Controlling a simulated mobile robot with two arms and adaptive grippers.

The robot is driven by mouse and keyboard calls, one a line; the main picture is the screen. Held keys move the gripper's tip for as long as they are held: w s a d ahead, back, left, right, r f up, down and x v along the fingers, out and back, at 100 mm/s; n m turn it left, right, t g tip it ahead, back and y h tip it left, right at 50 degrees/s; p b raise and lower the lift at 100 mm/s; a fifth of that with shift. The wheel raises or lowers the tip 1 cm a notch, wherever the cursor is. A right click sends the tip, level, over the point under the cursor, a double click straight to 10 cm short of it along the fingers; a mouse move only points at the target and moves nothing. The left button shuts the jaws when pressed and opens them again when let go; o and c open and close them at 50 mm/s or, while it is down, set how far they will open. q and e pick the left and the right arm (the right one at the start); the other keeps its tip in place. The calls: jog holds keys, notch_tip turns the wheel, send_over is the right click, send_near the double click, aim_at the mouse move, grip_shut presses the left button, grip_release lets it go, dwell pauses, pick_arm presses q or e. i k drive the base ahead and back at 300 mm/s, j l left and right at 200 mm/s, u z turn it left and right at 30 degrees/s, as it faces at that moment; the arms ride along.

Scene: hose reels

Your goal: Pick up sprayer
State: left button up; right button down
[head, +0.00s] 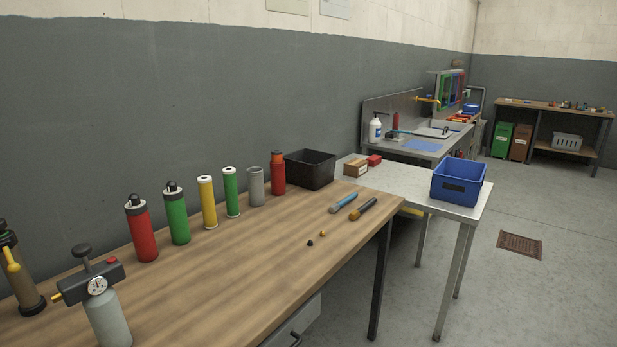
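No thing in the head view is clearly marked as the sprayer. A grey canister with a gauge (109,318) stands at the front left of the wooden table, with a dark head, a black knob on top and a brass-coloured nozzle pointing left. Its bottom is cut off by the frame. A dark brownish bottle with a yellow spout (24,277) stands at the left edge, partly cut off. A red bottle with a black top (141,232) and a green one (177,218) stand upright further along. Neither of my grippers is in view.
The wooden table (235,270) also holds a yellow cylinder (208,204), a green tube (231,195), a grey tube (256,189), a red bottle (278,177) and a black bin (310,170). Two brushes lie at right. A blue crate (459,182) stands on the metal table. The floor at right is open.

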aim_at(102, 303)
jog(key=u, duration=1.3)
